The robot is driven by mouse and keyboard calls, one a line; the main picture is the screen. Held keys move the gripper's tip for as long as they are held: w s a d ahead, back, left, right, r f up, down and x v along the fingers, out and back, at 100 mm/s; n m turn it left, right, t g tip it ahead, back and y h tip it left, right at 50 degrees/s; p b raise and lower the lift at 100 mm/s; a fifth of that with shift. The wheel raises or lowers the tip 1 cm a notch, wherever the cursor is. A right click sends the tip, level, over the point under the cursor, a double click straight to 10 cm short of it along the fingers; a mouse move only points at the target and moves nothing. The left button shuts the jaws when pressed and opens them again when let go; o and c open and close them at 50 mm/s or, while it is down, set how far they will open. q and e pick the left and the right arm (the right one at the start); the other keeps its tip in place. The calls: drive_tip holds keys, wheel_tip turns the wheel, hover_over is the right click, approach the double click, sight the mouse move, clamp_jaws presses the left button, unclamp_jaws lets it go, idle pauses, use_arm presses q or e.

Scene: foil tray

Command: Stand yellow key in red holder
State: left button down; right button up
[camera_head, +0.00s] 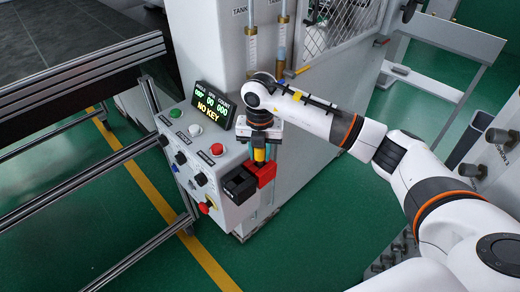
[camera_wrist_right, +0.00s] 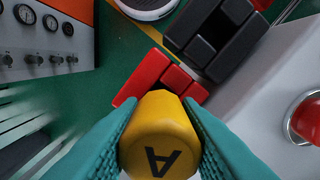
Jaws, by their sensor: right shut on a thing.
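The yellow key (camera_wrist_right: 160,125), marked with a letter A on its end, is between the teal fingers of my right gripper (camera_wrist_right: 160,140), which is shut on it. In the head view the yellow key (camera_head: 259,154) shows below the right gripper (camera_head: 260,143), upright or nearly so. The red holder (camera_head: 266,174) is directly beneath it on the side of the control box. In the right wrist view the red holder (camera_wrist_right: 148,72) lies just beyond the key, which hides part of it. I cannot tell whether the key's lower end is in the holder. My left gripper is not in view.
A black holder (camera_head: 239,186) sits left of the red one. The control box (camera_head: 205,160) has several buttons and knobs, and its display (camera_head: 213,105) reads NO KEY. A red button (camera_wrist_right: 306,118) is close at the right in the wrist view. Metal rails (camera_head: 130,155) stand left.

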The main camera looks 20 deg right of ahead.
drive_tip(key=shift+f, duration=0.3)
drive_tip(key=o, duration=1.1)
drive_tip(key=shift+r, duration=0.1)
wheel_tip(320, 180, up, 10)
drive_tip(key=shift+r+b, duration=0.15)
drive_tip(key=shift+b, duration=1.05)
drive_tip(key=shift+r, duration=0.8)
